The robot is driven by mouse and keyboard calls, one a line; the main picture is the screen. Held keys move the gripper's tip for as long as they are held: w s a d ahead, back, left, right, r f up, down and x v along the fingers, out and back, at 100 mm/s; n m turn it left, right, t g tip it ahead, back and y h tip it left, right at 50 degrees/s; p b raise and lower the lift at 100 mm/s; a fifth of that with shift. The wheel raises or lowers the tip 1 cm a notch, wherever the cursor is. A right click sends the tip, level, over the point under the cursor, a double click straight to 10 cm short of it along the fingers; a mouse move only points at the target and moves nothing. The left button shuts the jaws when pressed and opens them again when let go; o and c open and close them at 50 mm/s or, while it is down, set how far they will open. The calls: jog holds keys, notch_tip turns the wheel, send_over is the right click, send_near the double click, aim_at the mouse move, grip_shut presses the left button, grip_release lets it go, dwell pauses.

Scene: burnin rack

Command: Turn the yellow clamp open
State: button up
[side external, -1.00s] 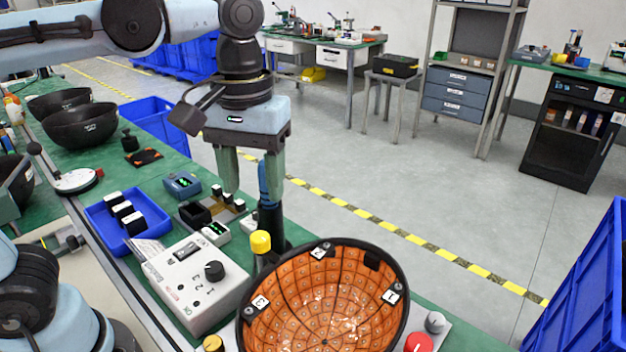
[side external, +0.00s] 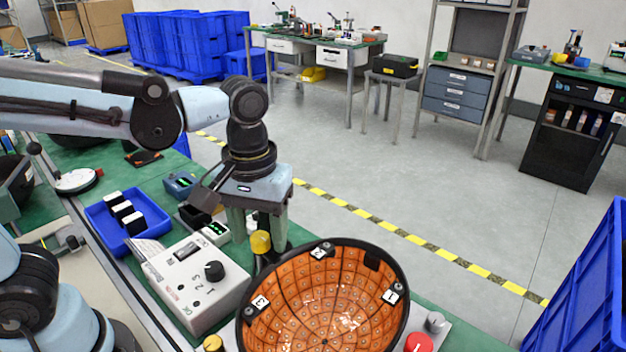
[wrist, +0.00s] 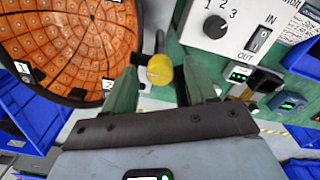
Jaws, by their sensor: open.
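The yellow clamp (side external: 261,242) is a small yellow knob on a dark post, behind the left rim of the orange-lined bowl (side external: 325,295). My gripper (side external: 259,240) is open and points down, with its two green fingers around the level of the knob. In the wrist view the yellow clamp (wrist: 159,70) lies between the two spread fingers of my gripper (wrist: 160,85), with space showing on both sides. I cannot tell whether either finger touches it. The lower part of the post is partly hidden.
A white control box (side external: 195,285) with a black dial stands left of the bowl. A blue tray (side external: 125,222) with black blocks is further left. A second yellow knob (side external: 213,343) and a red button (side external: 418,342) sit near the front. Small devices crowd behind the box.

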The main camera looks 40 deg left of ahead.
jog(key=shift+c, duration=0.2)
jog(key=c, duration=1)
